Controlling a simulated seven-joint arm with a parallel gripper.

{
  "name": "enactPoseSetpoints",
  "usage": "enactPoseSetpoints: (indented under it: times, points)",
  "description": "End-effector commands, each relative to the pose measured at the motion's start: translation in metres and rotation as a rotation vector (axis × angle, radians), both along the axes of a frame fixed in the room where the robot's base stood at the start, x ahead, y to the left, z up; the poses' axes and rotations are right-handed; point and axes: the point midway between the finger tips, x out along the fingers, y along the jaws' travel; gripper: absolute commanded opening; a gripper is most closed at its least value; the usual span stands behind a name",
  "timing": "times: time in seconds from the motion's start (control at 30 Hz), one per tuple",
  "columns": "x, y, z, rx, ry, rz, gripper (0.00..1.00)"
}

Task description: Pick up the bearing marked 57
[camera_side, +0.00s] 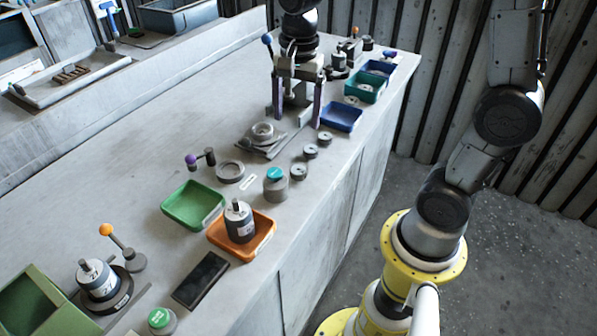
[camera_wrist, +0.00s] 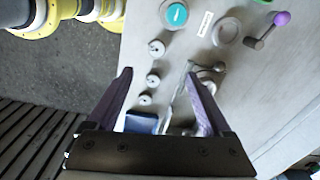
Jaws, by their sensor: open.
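Three small grey round parts that look like bearings lie in a row on the bench: the near one (camera_side: 298,172), the middle one (camera_side: 310,151) and the far one (camera_side: 324,138). They also show in the wrist view as the near (camera_wrist: 157,47), middle (camera_wrist: 153,80) and far (camera_wrist: 145,99) parts. Their markings are too small to read, so I cannot tell which is 57. My gripper (camera_side: 296,118) is open and empty, above the bench behind the row.
A grey fixture (camera_side: 262,139) carrying a ring stands left of the row. A flat ring (camera_side: 230,172) and a teal-topped cylinder (camera_side: 275,183) are nearer. A blue bin (camera_side: 341,117) is behind right. Orange (camera_side: 262,243) and green (camera_side: 166,207) trays stand in front. The bench edge is close on the right.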

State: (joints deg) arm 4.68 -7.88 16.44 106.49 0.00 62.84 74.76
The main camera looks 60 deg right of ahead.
Motion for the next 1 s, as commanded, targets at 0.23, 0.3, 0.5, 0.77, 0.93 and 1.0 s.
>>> enactPoseSetpoints:
  times: [0.23,0.3,0.5,0.77,0.93,1.0]
  points:
    - [0.0,-0.003,-0.029,0.004,0.044,-0.008,0.84]
    - [-0.001,-0.003,-0.042,0.004,0.044,-0.007,0.84]
    - [-0.001,-0.003,-0.079,0.003,0.043,-0.006,0.84]
    - [0.0,-0.003,-0.1,0.003,0.038,-0.006,0.84]
    - [-0.001,-0.006,-0.12,0.004,0.042,-0.007,0.84]
    - [0.0,-0.008,-0.13,0.004,0.041,-0.006,0.84]
